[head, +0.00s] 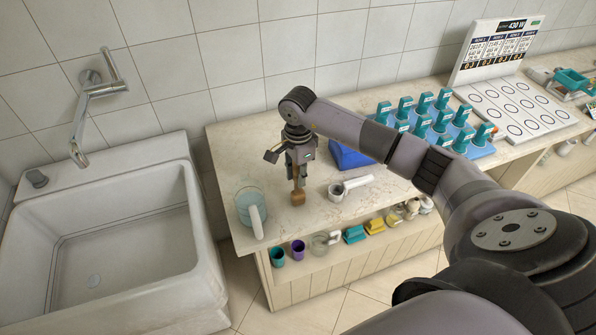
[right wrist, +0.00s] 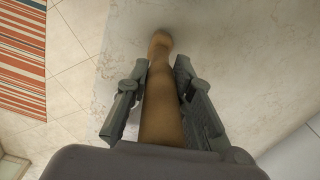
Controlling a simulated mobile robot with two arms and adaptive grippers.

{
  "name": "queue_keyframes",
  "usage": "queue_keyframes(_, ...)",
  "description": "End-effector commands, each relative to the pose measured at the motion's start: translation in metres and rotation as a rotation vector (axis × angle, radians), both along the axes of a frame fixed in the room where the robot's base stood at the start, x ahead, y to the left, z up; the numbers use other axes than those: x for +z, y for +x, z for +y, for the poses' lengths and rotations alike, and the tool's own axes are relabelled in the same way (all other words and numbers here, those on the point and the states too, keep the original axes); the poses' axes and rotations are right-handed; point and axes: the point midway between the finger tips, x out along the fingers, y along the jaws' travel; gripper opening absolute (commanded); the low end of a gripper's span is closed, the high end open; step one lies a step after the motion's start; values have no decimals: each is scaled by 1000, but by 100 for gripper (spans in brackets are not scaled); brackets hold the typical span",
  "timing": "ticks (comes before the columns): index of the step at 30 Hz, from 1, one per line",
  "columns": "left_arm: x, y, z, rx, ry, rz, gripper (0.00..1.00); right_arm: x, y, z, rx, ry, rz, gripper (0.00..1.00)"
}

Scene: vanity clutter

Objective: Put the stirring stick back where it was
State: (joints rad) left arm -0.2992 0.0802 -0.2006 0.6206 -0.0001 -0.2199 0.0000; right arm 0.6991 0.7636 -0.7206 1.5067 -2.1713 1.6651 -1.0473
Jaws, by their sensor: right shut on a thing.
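The stirring stick (head: 298,196) is brown, wood-like, with a thicker lower end. My right gripper (head: 299,170) is shut on its upper part, and the stick points down over the light stone counter (head: 230,150). In the right wrist view the stick (right wrist: 161,90) runs between the two dark fingers of the gripper (right wrist: 161,68), its rounded end (right wrist: 160,41) beyond the fingertips. I cannot tell whether that end touches the counter. My left gripper is not in view.
A blue box (head: 350,155) is behind my arm. A white sink (head: 125,230) is at left. Coloured cups (head: 298,250) line a lower shelf.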

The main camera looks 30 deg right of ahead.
Motion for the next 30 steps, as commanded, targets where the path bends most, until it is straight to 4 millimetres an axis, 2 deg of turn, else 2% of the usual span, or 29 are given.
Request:
queue_keyframes(10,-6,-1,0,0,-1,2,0,-4,1,0,0,0,-2,0)
queue_keyframes(11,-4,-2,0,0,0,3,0,-3,0,0,0,0,-1,23)
queue_keyframes(19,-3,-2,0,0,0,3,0,-2,0,0,0,1,0,41)
queue_keyframes(30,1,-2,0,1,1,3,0,2,0,0,0,1,0,41)
